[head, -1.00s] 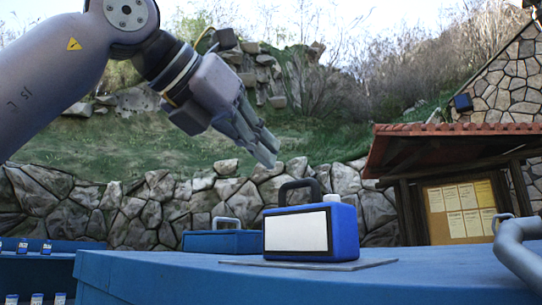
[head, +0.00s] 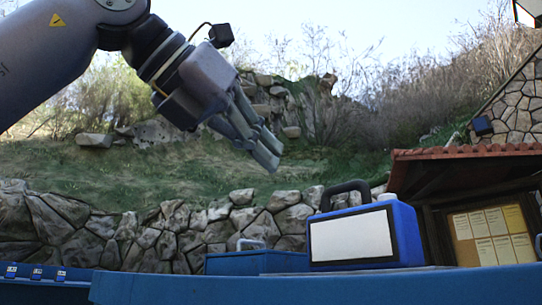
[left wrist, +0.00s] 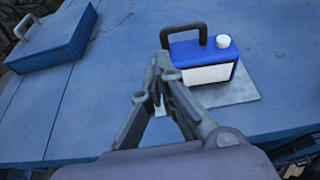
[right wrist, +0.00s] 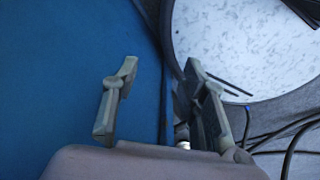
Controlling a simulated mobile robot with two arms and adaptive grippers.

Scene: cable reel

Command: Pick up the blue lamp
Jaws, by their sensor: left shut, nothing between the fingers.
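The blue lamp (head: 362,238) is a blue box with a white front panel, a black handle and a white cap. It stands upright on a thin grey plate on the blue table; it also shows in the left wrist view (left wrist: 204,62). My left gripper (head: 272,158) is shut and empty, above and to the left of the lamp in the head view.
A blue case (left wrist: 52,38) with a grey handle lies to the left of the lamp. The blue table top (left wrist: 110,60) is clear between them. In the right wrist view, a round speckled pale surface (right wrist: 245,45) and dark cables (right wrist: 292,135) lie beside a blue surface.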

